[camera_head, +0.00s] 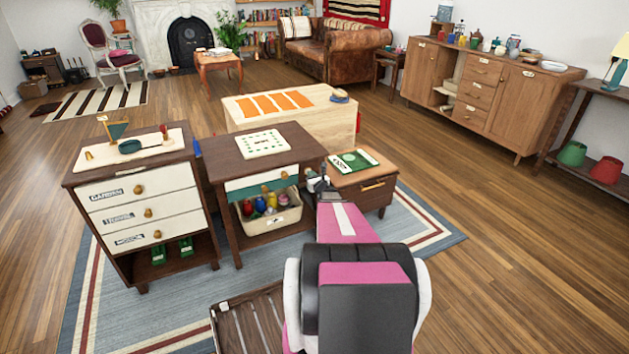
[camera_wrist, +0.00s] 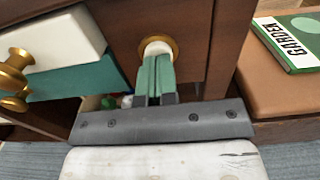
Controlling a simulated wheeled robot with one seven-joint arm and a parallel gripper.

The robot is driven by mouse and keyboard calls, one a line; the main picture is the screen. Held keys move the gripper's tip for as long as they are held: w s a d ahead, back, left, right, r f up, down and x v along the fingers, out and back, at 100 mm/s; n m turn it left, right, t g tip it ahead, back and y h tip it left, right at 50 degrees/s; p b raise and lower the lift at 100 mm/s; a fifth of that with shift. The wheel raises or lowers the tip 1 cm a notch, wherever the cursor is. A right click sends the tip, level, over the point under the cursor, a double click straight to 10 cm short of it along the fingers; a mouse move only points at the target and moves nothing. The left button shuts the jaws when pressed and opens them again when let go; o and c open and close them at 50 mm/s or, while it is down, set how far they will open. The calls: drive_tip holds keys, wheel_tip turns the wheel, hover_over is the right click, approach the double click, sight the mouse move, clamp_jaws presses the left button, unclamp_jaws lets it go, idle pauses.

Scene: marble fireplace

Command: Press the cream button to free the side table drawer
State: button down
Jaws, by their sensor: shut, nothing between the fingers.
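The side table (camera_head: 231,166) is dark wood, with a drawer (camera_head: 250,180) whose front is cream above a teal panel. In the wrist view, the drawer front (camera_wrist: 60,38) with its gold knob (camera_wrist: 14,78) is on the left. The cream button (camera_wrist: 156,46) sits in a gold ring on the table's wooden front, right of the drawer. My gripper (camera_wrist: 156,62) is shut and empty, its green fingertips at the button's lower edge and partly covering it. I cannot tell whether they touch. In the head view, my gripper (camera_head: 318,183) is at the table's right front; the button is not discernible there.
A low brown cabinet (camera_head: 372,196) with a green book (camera_head: 353,160) stands close on the right. A bin of colourful items (camera_head: 272,219) sits under the drawer. A white drawer cabinet (camera_head: 140,212) stands left. Slatted wood (camera_head: 252,325) lies near my base. Open floor extends right.

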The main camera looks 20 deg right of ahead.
drive_tip(key=shift+w, duration=0.2)
drive_tip(key=shift+w, duration=1.1)
drive_tip(key=shift+d, duration=0.1)
drive_tip(key=s, duration=1.5)
drive_tip(key=shift+a, duration=0.2)
